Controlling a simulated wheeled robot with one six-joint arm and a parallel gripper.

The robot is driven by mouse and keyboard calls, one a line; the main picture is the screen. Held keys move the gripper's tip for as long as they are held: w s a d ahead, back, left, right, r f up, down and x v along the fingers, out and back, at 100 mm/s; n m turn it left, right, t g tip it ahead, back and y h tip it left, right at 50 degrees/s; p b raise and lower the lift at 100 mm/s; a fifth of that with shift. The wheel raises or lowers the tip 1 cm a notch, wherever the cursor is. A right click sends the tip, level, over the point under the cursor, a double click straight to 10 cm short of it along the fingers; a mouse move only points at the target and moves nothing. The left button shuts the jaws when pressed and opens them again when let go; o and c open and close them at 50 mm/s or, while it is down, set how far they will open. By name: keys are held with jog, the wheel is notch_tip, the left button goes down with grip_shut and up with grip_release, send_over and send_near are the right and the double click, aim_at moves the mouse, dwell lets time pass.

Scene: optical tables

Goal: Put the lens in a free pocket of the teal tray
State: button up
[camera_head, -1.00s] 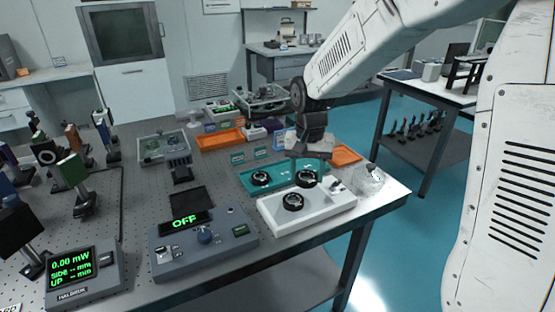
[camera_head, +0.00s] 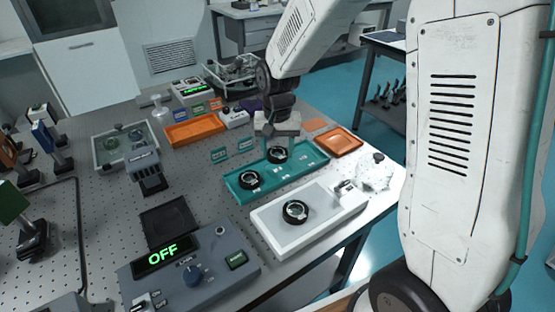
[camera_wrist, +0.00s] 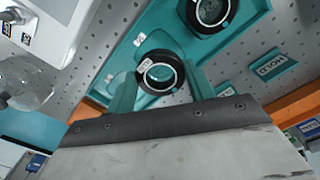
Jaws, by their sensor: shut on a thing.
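My gripper (camera_head: 277,147) is shut on a black-ringed lens (camera_head: 277,155), over the middle of the teal tray (camera_head: 238,196). In the wrist view, the held lens (camera_wrist: 160,73) lies between the two teal fingers. I cannot tell whether it touches the tray floor or hangs just above it. A second black-ringed lens (camera_head: 249,180) sits in the tray's left end and also shows in the wrist view (camera_wrist: 212,12). The tray's right part, beside the held lens, looks empty. A third lens (camera_head: 295,211) sits on a white platform in front.
The white platform (camera_head: 265,225) stands close in front of the tray. An orange tray (camera_head: 338,142) is at the right, another orange tray (camera_head: 195,129) behind left. Small teal signs (camera_head: 218,154) stand behind the teal tray. A control box (camera_head: 200,270) displays OFF.

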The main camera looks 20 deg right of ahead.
aim_at(278, 153)
jog(key=shift+f, duration=2.05)
jog(key=shift+s, duration=0.1)
jog(key=o, duration=1)
jog(key=shift+f, duration=0.1)
